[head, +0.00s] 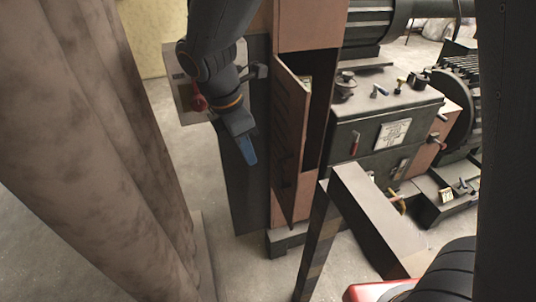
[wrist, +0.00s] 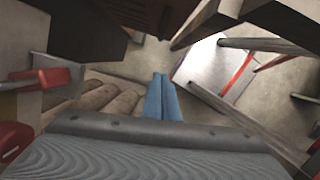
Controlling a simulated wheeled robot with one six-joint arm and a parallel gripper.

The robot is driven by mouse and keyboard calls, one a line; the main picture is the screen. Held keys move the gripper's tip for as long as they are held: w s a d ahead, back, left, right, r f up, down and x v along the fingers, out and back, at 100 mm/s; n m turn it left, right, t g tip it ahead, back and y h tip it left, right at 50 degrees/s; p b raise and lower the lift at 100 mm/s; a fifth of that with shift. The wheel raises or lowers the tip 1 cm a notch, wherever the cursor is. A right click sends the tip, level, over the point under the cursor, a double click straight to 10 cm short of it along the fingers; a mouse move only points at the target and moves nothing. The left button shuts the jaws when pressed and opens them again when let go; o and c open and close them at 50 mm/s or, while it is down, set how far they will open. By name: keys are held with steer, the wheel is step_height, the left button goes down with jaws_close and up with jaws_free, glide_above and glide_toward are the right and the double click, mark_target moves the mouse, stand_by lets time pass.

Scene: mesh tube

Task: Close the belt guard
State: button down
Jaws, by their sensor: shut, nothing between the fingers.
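The belt guard (head: 289,135) is a tall reddish-brown door panel on a housing of the same colour, in the middle of the head view. It stands ajar, with a dark gap (head: 320,105) to its right. My gripper (head: 249,151) has blue fingers and points down to the left of the guard, apparently apart from it. The fingers are together and empty; they also show in the wrist view (wrist: 161,98). A dark brown slatted part at the top of the wrist view may be the guard, but I cannot tell for sure.
A thick brown column (head: 95,150) stands at the left. A grey-green machine box (head: 372,125) with levers is right of the housing. A dark beam frame (head: 370,215) stands in front. Some floor (head: 225,215) is free between column and housing.

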steer(key=w+d+f+p, duration=0.2)
steer(key=d+f, duration=0.3)
steer(key=f, duration=0.4)
steer(key=shift+w+d+f, duration=0.25)
steer(key=shift+w+f, duration=0.05)
steer(key=shift+w, duration=0.2)
steer(key=shift+p, duration=0.3)
